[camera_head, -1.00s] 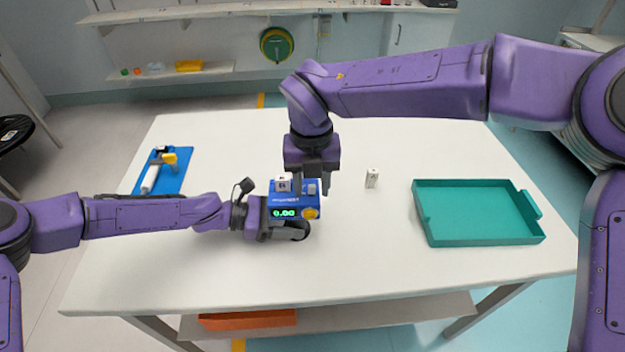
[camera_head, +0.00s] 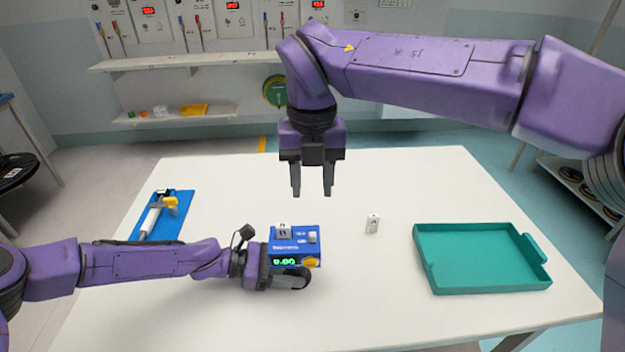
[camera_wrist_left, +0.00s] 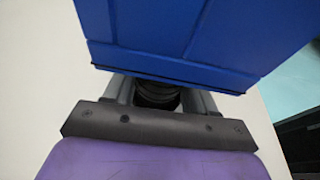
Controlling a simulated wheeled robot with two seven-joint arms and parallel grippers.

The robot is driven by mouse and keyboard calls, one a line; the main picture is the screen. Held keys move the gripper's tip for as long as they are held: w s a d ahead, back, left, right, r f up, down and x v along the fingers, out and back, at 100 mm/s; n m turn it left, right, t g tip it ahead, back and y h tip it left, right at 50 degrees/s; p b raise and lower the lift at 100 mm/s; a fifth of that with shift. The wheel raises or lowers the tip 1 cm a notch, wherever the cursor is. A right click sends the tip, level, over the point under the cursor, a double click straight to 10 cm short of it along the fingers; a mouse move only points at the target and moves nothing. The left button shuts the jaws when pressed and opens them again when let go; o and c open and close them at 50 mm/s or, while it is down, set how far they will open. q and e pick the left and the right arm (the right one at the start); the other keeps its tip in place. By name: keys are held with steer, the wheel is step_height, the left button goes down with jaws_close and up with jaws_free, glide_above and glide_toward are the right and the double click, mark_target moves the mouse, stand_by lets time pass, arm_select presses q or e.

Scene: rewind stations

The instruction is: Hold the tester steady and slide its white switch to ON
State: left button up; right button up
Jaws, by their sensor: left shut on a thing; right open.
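The blue tester (camera_head: 298,243) stands on the white table, with a lit green display (camera_head: 285,261) reading 0.00 and a yellow knob (camera_head: 311,262). On its top are a white block marked B (camera_head: 283,231) and a small white switch (camera_head: 312,237); which way the switch is set is too small to tell. My left gripper (camera_head: 292,277) is shut on the tester at its lower front. The tester's blue casing (camera_wrist_left: 180,40) fills the top of the left wrist view, where the fingertips are hidden. My right gripper (camera_head: 312,193) is open and empty, above and behind the tester, apart from it.
A small white block (camera_head: 373,223) stands right of the tester. A teal tray (camera_head: 480,287) lies at the right. A blue board (camera_head: 180,222) with a white and yellow tool lies at the left. The table front is clear.

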arm_select(q)
steer(key=o, duration=0.9)
